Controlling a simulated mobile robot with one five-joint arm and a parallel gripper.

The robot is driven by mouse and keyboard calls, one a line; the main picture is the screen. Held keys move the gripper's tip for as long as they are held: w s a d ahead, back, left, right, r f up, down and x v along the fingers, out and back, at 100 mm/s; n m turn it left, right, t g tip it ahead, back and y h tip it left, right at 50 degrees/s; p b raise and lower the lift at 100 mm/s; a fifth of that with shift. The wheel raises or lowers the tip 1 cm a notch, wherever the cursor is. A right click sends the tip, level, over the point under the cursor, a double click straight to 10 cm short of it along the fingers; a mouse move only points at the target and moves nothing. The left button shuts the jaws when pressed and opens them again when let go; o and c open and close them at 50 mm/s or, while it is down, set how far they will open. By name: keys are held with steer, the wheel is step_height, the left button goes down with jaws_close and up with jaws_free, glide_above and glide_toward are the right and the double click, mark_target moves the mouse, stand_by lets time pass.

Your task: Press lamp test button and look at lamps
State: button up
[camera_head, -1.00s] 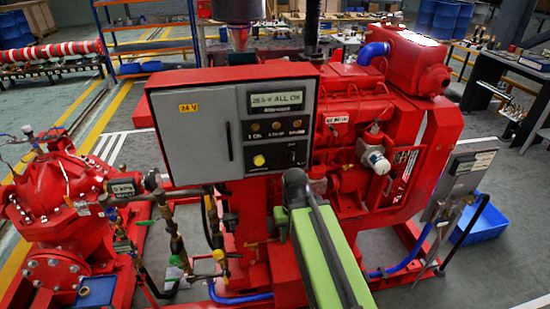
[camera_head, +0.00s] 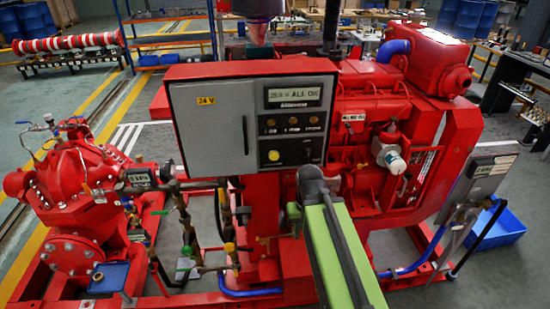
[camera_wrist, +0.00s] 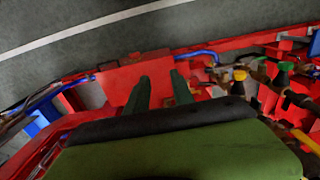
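The grey control panel (camera_head: 209,133) in a red housing faces me in the head view. Its display (camera_head: 293,95) seems to read "ALL OK" after a voltage. Below are three small amber lamps (camera_head: 292,122) in a row; I cannot tell whether they are lit. A round yellow button (camera_head: 273,156) sits lower left on the black plate, with a dark switch (camera_head: 307,153) beside it. My green arm reaches out below the panel. The wrist view shows my gripper (camera_wrist: 160,82) with two fingers apart and nothing between them, above the red frame, not touching the button.
A red pump (camera_head: 72,200) stands left, with pipes and coloured valves (camera_head: 185,262) below the panel. The red engine (camera_head: 375,110) is behind and right. A grey box on a stand (camera_head: 480,180) and a blue crate (camera_head: 503,232) are at the right. Grey floor lies beyond.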

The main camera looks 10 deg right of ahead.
jaws_close()
stand_by(1.4)
